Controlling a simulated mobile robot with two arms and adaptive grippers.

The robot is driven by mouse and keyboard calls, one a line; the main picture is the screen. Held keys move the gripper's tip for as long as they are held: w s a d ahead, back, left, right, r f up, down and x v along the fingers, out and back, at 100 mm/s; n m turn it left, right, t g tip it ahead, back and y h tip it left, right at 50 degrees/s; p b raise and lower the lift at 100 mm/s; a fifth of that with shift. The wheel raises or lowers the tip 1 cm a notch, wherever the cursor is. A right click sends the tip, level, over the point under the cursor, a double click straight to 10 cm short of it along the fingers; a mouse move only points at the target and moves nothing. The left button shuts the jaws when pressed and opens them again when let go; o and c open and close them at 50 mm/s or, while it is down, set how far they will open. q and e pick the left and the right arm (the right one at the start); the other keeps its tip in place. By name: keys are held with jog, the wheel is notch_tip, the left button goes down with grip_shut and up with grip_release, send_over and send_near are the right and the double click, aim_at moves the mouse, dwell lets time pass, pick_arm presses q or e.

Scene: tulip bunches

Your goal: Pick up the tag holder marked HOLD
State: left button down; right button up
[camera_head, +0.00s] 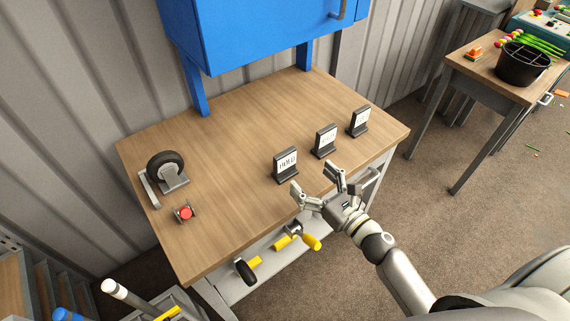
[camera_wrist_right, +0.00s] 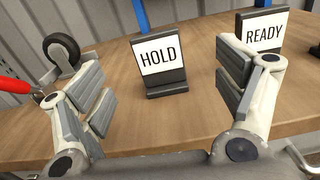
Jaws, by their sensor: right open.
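The tag holder marked HOLD (camera_head: 285,162) is a dark stand with a white card, upright near the front edge of the wooden table. In the right wrist view the HOLD holder (camera_wrist_right: 160,62) stands ahead, between my open fingers and beyond their tips. My right gripper (camera_head: 318,178) is open and empty, just in front of and to the right of the holder, apart from it. Its fingers also show in the right wrist view (camera_wrist_right: 168,88). The holder marked READY (camera_wrist_right: 262,40) stands to the right; it also shows in the head view (camera_head: 325,139). My left gripper is not in view.
A third tag holder (camera_head: 359,121) stands further right on the table (camera_head: 225,185). The table's middle is clear.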

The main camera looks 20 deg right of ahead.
aim_at(287, 155)
jog(key=shift+w+a+r+n, duration=0.15)
jog(key=shift+w+a+n, duration=0.1)
jog(key=shift+n, duration=0.05)
jog(key=p+x, duration=0.1)
jog(key=x, duration=0.3)
jog(key=shift+w+a, duration=0.1)
jog(key=shift+w, duration=0.3)
jog(key=shift+w+a+r+p, duration=0.1)
jog(key=shift+w+a+p, duration=0.15)
jog(key=shift+w+p, duration=0.15)
jog(key=shift+p+x, duration=0.85)
jog(key=shift+x, duration=1.4)
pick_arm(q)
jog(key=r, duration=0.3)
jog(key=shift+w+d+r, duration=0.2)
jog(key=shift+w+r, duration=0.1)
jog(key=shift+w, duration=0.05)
pick_arm(e)
jog(key=shift+s+a, duration=0.1)
jog(key=shift+a, duration=0.1)
jog(key=c, duration=1.5)
jog(key=shift+r, duration=0.15)
